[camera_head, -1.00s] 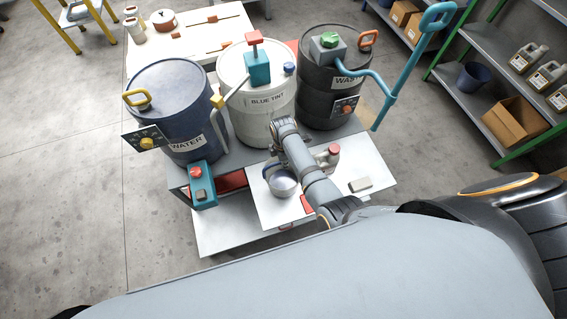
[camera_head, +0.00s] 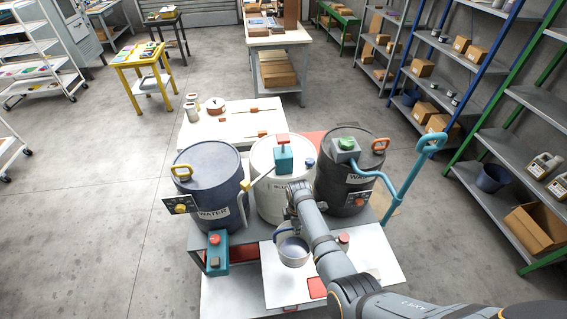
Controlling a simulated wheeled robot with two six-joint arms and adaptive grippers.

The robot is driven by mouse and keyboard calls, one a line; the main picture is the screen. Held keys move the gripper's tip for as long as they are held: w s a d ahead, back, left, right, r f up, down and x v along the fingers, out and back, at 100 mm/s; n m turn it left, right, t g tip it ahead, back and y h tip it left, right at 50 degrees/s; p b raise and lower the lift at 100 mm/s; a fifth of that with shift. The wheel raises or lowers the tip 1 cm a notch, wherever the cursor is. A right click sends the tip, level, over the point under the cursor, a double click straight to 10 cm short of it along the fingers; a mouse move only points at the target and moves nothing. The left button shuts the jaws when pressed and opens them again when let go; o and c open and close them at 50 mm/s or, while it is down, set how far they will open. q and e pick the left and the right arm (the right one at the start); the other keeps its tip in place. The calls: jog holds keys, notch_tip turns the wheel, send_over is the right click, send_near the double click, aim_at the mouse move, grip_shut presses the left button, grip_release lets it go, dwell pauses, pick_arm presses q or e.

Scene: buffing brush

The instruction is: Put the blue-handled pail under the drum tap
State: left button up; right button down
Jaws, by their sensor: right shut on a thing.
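The pail (camera_head: 293,252), a small grey bucket with a bluish handle, is at the front of the stand, over or on the white board; I cannot tell if it touches it. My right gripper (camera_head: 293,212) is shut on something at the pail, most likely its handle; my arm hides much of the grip. Behind stand the dark blue WATER drum (camera_head: 208,172), the white drum (camera_head: 268,200), its label partly hidden by my arm, and the black waste drum (camera_head: 340,180). A pale spout pipe (camera_head: 241,205) hangs between the WATER and white drums. My left gripper is out of view.
A teal box with a red button (camera_head: 216,255) sits at the stand's left front. The white board (camera_head: 275,290) lies under my right arm. A blue pump handle (camera_head: 405,185) sticks out at right. Shelves (camera_head: 500,215) line the right side.

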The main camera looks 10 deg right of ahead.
jog(key=f+b, duration=1.2)
jog(key=f, duration=0.1)
jog(key=shift+w, duration=0.2)
jog(key=shift+r, duration=0.25)
